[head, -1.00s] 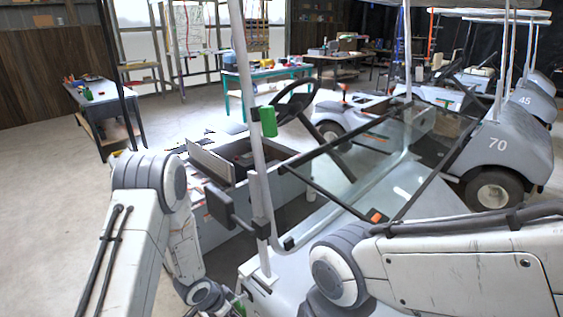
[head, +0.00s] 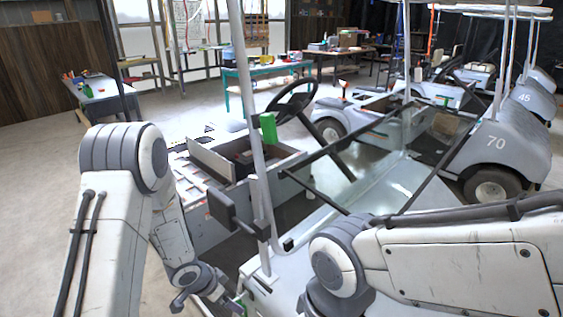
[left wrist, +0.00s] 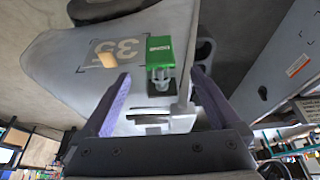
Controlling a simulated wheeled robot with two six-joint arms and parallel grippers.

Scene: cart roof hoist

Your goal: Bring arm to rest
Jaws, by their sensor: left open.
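My left arm (head: 120,170) comes in from the left in the head view, bent, with its wrist (head: 200,280) low beside the front of a grey cart. In the left wrist view my left gripper (left wrist: 161,76) is open, its two purple-grey fingers apart. A green block (left wrist: 158,52) with white lettering and a grey stub shows between and beyond the fingers; no finger visibly touches it. The cart's grey panel marked 35 (left wrist: 110,48) lies behind it. My right arm (head: 440,260) crosses the lower right of the head view; its gripper is out of frame.
The cart's pale post (head: 253,90) carries a green clamp (head: 268,127), with a dark mirror (head: 221,207) below. A black-framed windshield (head: 335,185) stands close to the right arm. Open floor (head: 40,190) lies left.

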